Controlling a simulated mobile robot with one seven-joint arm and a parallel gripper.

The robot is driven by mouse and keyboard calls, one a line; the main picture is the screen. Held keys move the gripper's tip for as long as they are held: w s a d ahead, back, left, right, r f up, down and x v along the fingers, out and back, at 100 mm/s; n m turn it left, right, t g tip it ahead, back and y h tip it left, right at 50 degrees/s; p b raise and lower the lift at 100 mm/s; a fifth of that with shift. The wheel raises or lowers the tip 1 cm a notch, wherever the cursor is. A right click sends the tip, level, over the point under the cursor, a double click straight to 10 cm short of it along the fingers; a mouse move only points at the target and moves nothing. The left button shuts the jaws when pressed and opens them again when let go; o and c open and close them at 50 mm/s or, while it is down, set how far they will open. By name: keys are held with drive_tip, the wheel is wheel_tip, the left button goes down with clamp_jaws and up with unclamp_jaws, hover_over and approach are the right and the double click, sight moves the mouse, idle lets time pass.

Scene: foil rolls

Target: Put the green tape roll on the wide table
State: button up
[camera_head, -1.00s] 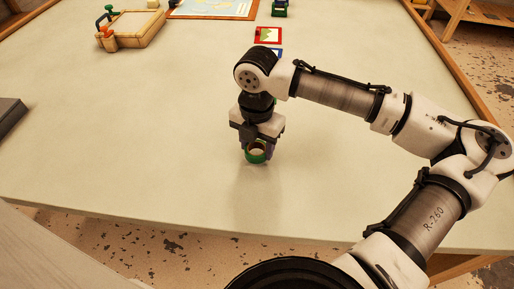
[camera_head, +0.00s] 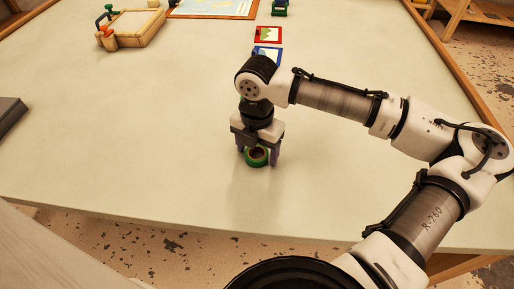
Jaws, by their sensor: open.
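The green tape roll (camera_head: 257,162) rests on the wide table (camera_head: 140,150), near its front edge. It lies flat with its round hole facing up. My gripper (camera_head: 257,157) points down over the roll, with its fingers low on either side of it. The jaws are open. The far side of the roll is partly hidden by my gripper.
A wooden tray with colored clamps (camera_head: 133,29) stands at the back left, near a framed map (camera_head: 213,8). A grey block (camera_head: 9,115) sits at the left. The table's middle left is clear.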

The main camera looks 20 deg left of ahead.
wheel_tip(320, 180, up, 12)
drive_tip(key=shift+r, duration=0.15)
idle(0.3)
drive_tip(key=shift+s, duration=0.1)
